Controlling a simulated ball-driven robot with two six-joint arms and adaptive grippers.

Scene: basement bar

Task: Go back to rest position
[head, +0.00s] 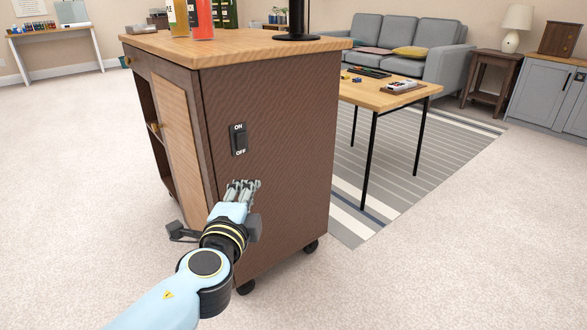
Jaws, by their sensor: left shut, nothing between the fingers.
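My left gripper (243,186) is in front of the brown side panel of a wheeled bar cabinet (290,150). Its fingers are together with nothing between them. They are below a black switch (239,139) marked ON above and OFF below. The fingertips look apart from the switch in the picture. Whether they touch the panel I cannot tell. My left arm comes in from the bottom left. My right gripper is not in view.
The cabinet's wooden top (240,48) holds bottles (178,18) and a black stand (297,22). A low table (420,88) stands on a striped rug (350,172) before a grey sofa (440,68). Carpet (450,260) is clear at front right and at left.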

